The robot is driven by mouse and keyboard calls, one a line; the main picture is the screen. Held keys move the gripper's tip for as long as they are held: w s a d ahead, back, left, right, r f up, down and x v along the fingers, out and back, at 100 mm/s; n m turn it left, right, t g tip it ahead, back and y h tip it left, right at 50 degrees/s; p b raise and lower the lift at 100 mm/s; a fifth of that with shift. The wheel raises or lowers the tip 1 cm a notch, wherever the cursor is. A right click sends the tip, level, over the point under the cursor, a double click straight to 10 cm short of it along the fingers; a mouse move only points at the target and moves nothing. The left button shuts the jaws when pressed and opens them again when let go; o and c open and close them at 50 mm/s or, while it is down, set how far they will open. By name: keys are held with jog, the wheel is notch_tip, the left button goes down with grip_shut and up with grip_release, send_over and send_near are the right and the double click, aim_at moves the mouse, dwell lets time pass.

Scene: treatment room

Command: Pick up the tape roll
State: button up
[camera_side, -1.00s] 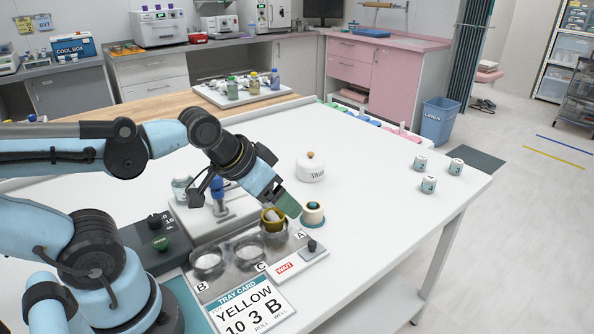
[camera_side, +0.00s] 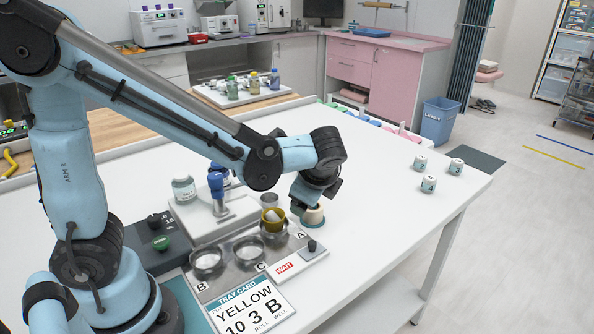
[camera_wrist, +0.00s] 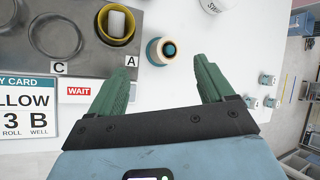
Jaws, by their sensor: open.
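My gripper (camera_wrist: 162,60) is open and empty. In the wrist view its two green fingers point toward the roll, one tip on either side and slightly nearer the camera's bottom edge. In the side view my gripper (camera_side: 308,205) is tilted down over the roll, and its wrist hides most of the fingers. I cannot tell whether they touch the roll.
Close left is a yellow pot (camera_wrist: 104,36) with a white piece inside, in well A of the grey tray (camera_wrist: 72,66). A WAIT block (camera_side: 284,268) and tray card (camera_side: 248,306) lie in front.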

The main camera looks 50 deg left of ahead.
aim_at(315, 209)
jog(key=w+d+f+m+y, duration=0.1)
jog(key=m+y, duration=0.1)
jog(key=w+d+f+m+y, duration=0.1)
jog(key=f+m+y, duration=0.1)
jog(key=w+d+f+m+y, duration=0.1)
jog(key=d+m, duration=0.1)
jog(key=shift+f+m+y, duration=0.35)
jog(key=shift+m+y, duration=0.05)
jog(key=shift+s+d+f+m+y, duration=0.15)
jog(key=shift+d+f+m+y, duration=0.25)
jog(key=shift+f+m, duration=0.1)
jog(key=x, duration=0.6)
jog(key=shift+a+f, duration=0.15)
jog(key=shift+a, duration=0.1)
jog(key=shift+x, duration=2.7)
jog(key=shift+d+f, duration=0.1)
jog(key=shift+f, duration=0.1)
jog(key=c, duration=1)
jog(key=shift+c, duration=0.2)
